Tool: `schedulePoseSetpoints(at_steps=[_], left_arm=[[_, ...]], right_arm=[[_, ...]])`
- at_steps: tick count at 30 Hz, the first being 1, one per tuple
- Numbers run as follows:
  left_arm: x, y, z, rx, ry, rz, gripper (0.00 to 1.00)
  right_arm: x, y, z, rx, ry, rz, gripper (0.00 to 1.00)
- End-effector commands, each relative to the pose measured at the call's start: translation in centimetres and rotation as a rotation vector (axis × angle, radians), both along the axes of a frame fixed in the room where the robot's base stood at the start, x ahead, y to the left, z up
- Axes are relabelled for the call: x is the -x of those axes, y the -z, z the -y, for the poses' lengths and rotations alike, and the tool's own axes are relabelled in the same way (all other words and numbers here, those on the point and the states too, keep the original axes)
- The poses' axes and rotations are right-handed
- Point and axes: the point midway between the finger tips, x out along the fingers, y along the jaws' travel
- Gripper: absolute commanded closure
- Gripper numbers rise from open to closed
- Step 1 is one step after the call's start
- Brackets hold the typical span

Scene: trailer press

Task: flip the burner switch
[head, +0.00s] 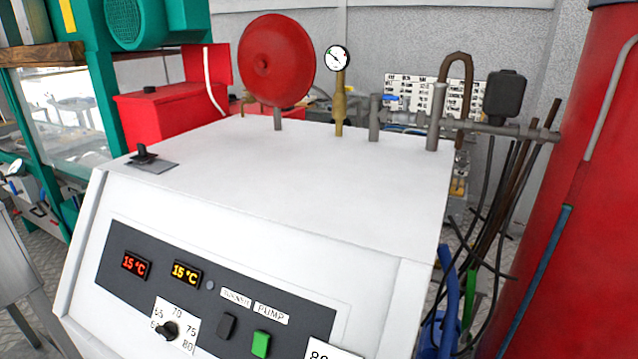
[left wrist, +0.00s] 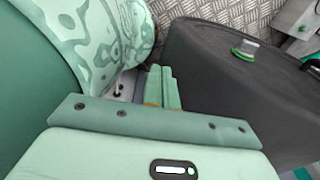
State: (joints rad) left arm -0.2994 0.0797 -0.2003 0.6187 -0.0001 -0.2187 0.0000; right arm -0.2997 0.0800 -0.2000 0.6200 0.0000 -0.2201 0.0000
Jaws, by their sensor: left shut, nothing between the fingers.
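A white control cabinet (head: 265,180) fills the middle of the head view, with a dark panel on its sloped front. The burner switch (head: 228,326) is a dark rocker under a small label that seems to read BURNER. Just right of it is a lit green pump switch (head: 260,344) under a PUMP label. My left gripper (left wrist: 162,78) shows only in the left wrist view. Its fingers are shut with nothing between them, and neither the switch nor the panel is seen there. My right gripper is in neither view.
Two displays (head: 136,265) reading 15 °C and a temperature knob (head: 169,331) are left of the switches. A red tank (head: 570,210) stands at right.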

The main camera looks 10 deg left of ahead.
Motion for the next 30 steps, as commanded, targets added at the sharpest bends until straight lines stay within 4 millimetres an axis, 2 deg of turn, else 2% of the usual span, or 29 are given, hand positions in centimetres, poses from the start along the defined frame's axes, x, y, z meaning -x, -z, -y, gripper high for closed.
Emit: schedulePoseSetpoints(at_steps=[4, 7, 10, 12, 14, 16, 20, 24, 30], left_arm=[[0.1, -0.1, 0.0, 0.000, 0.000, -0.001, 1.00], [1.1, -0.8, -0.5, -0.007, 0.002, -0.014, 1.00], [3.0, -2.5, -3.1, -0.039, 0.013, -0.032, 1.00], [2.4, -5.2, -6.3, -0.073, 0.027, 0.008, 1.00], [0.0, -7.8, -8.6, -0.084, 0.030, 0.090, 1.00], [-3.5, -11.1, -10.4, -0.082, 0.033, 0.207, 1.00], [-10.2, -17.6, -11.8, -0.044, 0.043, 0.433, 1.00], [-16.7, -25.4, -11.1, 0.036, 0.059, 0.669, 1.00], [-23.8, -37.4, -7.7, 0.202, 0.080, 0.984, 1.00]], right_arm=[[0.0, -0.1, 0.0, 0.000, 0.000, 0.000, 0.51], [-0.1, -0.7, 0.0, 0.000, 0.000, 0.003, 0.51], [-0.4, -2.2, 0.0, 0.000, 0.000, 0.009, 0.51], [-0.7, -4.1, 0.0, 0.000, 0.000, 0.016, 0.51], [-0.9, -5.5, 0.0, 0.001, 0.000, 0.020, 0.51], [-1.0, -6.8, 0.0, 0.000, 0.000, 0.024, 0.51], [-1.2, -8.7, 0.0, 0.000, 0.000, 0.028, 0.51], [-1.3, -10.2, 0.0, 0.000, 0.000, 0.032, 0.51], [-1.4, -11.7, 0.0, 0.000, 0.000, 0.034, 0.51]])
